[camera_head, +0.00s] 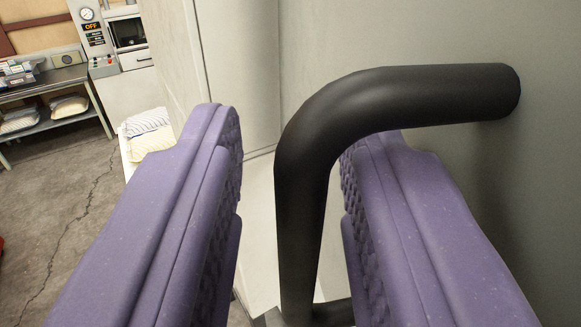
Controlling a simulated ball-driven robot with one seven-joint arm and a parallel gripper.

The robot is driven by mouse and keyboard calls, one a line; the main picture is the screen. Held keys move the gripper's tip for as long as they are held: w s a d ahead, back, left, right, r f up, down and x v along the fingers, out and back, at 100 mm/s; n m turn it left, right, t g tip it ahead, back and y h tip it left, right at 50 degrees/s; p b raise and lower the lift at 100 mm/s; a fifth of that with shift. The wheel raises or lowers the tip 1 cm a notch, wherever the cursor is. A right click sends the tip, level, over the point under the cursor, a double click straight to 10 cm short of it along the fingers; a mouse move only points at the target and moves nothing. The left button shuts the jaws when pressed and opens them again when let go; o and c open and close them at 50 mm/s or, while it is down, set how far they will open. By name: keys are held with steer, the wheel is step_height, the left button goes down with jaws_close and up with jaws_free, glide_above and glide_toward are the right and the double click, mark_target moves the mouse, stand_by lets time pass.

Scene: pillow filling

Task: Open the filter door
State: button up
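A thick black bar handle (307,190) stands out from a grey-green door surface (420,30) on the right. Its upper arm bends right and meets the surface. My gripper (290,145) has two purple padded fingers, and it is open. The upright part of the handle is between the fingers, nearer the right one, with a clear gap to the left finger. The handle's upper arm passes over the tip of the right finger. I cannot tell whether the right finger touches the handle. The handle's lower end is partly hidden.
A pale panel (235,60) stands behind the handle. At the far left are a machine with a gauge and an "OFF" display (95,35), a bench with pillows on its shelf (45,105), and striped pillows (148,130). Grey cracked floor (60,200) lies open there.

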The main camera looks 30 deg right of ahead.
steer(key=b+v, duration=0.2)
steer(key=v, duration=0.5)
steer(key=shift+s+a, duration=0.3)
steer(key=shift+f, duration=0.1)
